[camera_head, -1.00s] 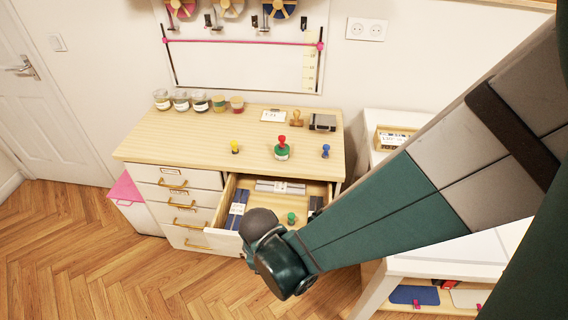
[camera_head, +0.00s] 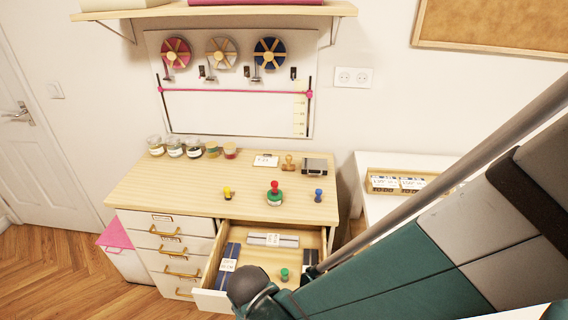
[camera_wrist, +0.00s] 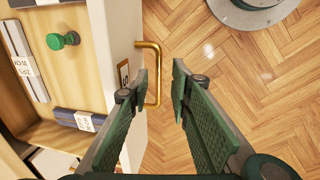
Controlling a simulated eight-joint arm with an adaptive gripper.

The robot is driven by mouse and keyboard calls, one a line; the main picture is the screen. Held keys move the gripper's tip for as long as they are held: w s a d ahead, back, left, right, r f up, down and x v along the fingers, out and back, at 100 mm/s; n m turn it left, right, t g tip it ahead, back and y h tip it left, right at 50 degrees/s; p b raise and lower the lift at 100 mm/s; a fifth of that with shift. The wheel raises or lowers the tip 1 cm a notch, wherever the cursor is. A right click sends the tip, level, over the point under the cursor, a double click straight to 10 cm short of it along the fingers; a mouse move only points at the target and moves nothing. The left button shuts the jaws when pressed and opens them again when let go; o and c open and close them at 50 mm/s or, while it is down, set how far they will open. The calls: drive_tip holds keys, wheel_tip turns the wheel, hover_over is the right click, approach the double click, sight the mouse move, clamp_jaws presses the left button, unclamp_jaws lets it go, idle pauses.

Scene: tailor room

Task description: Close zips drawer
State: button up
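The open drawer (camera_head: 211,301) is the top right one of the wooden-topped cabinet. In it lie dark packets (camera_head: 225,270), a light packet (camera_head: 272,240) and a green knob-shaped item (camera_head: 284,274). A packet label reading "ZIPS" shows in the wrist view (camera_wrist: 26,66). The drawer's white front (camera_wrist: 122,30) carries a brass handle (camera_wrist: 157,76). My gripper (camera_wrist: 160,72) is open, with its fingertips on either side of the handle's bar in the wrist view. I cannot tell whether they touch it. In the head view my arm hides the handle and the gripper is out of sight.
The cabinet top (camera_head: 180,190) holds jars, stamps and a dark box. Closed drawers with brass handles (camera_head: 178,254) are on the left, beside a pink-lidded bin (camera_head: 116,236). A white table (camera_head: 345,185) stands to the right. A round grey base (camera_wrist: 250,10) is on the wooden floor.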

wheel_tip(320, 180, up, 6)
drive_tip(key=a+p, duration=0.1)
drive_tip(key=p, duration=0.1)
drive_tip(key=shift+s+a, duration=0.25)
drive_tip(key=shift+s, duration=0.15)
drive_tip(key=shift+f, duration=0.1)
drive_tip(key=shift+w+f+b, duration=0.25)
drive_tip(key=shift+f+b, duration=0.2)
drive_tip(key=shift+f, duration=0.8)
drive_tip(key=shift+w+f+b, duration=0.2)
drive_tip(key=shift+f+b, duration=0.2)
drive_tip(key=shift+f, duration=0.8)
drive_tip(key=shift+w+f+b, duration=0.25)
drive_tip(key=shift+f+b, duration=0.2)
drive_tip(key=shift+f, duration=0.8)
clamp_jaws()
